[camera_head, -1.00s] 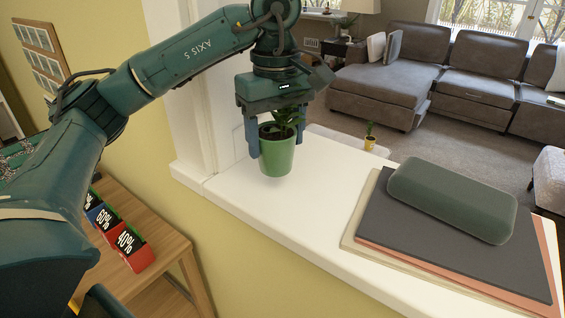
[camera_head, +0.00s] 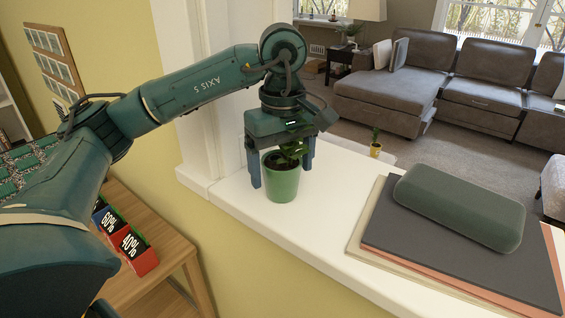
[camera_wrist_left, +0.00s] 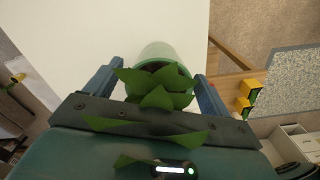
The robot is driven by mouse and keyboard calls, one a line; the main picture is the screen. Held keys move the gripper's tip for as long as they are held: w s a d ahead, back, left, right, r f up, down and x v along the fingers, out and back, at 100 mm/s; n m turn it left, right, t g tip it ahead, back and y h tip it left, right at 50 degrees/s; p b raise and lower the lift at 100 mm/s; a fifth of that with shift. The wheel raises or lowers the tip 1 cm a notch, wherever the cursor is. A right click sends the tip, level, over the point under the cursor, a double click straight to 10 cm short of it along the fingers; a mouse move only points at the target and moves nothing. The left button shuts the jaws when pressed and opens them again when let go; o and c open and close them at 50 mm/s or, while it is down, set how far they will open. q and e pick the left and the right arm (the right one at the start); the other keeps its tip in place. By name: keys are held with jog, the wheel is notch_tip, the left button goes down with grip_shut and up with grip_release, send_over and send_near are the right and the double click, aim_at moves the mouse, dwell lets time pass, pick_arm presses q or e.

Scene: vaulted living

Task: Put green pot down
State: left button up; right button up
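The green pot (camera_head: 282,184) with a leafy plant stands upright on the white ledge (camera_head: 232,193), near its left end by the wall post. My left gripper (camera_head: 281,170) is above it, pointing down, with one finger on each side of the pot. The fingers are open, with a small gap between each finger and the pot. In the left wrist view the green pot (camera_wrist_left: 166,52) shows between the spread fingers of the left gripper (camera_wrist_left: 160,75), its leaves close to the palm. My right gripper is not in view.
A dark green case (camera_head: 458,207) lies on a stack of flat boards (camera_head: 400,232) on the right of the ledge. Bare ledge lies between pot and boards. A wooden table with red and blue boxes (camera_head: 138,250) is below left. A grey sofa (camera_head: 400,90) stands beyond.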

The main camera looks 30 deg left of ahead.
aim_at(283, 162)
pick_arm(q)
jog(key=shift+o, duration=0.3)
notch_tip(283, 162, up, 12)
jog(key=p, duration=0.2)
jog(key=shift+r+p, duration=0.15)
jog(key=shift+p, duration=0.25)
dwell(0.3)
